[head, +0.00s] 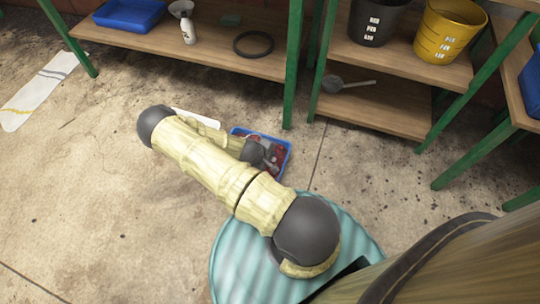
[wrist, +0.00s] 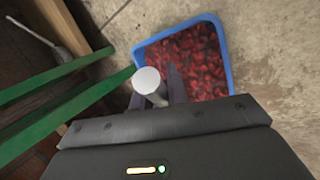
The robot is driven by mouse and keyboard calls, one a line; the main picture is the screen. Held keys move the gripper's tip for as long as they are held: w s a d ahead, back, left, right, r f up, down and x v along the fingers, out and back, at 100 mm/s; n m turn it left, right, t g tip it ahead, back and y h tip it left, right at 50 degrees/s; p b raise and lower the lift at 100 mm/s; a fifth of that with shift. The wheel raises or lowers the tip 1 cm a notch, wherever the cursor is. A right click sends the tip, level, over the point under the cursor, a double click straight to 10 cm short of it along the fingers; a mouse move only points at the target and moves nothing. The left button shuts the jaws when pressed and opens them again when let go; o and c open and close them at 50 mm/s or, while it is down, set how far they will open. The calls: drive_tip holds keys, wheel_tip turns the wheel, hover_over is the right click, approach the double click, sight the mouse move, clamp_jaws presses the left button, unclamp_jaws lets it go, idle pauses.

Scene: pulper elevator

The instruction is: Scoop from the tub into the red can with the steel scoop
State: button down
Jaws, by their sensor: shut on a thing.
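The blue tub (head: 287,155) stands on the floor and holds red, berry-like pieces. In the wrist view the tub (wrist: 226,52) lies just beyond my fingers. My gripper (wrist: 167,88) is shut on a pale, round-ended metal thing with a short rod, seemingly the steel scoop (wrist: 147,80), seen nearly end-on. Its bowl is hidden, so I cannot tell whether it touches the red pieces or carries any. In the head view my gripper (head: 268,158) is over the tub, partly hidden by my arm. The red can is not in view.
Green-legged wooden shelves line the back. One holds a black bucket (head: 368,25) and a yellow bucket (head: 447,35), with a grey long-handled tool (head: 345,84) below. The left floor is mostly clear.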

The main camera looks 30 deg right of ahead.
drive_tip(key=shift+s+d+r+t+y+p, duration=0.15)
drive_tip(key=shift+r+t+y+p, duration=0.15)
drive_tip(key=shift+t+y+p, duration=0.5)
drive_tip(key=shift+r+g+h, duration=0.1)
drive_tip(key=shift+g+h, duration=0.2)
wheel_tip(320, 180, up, 5)
drive_tip(key=p, duration=0.5)
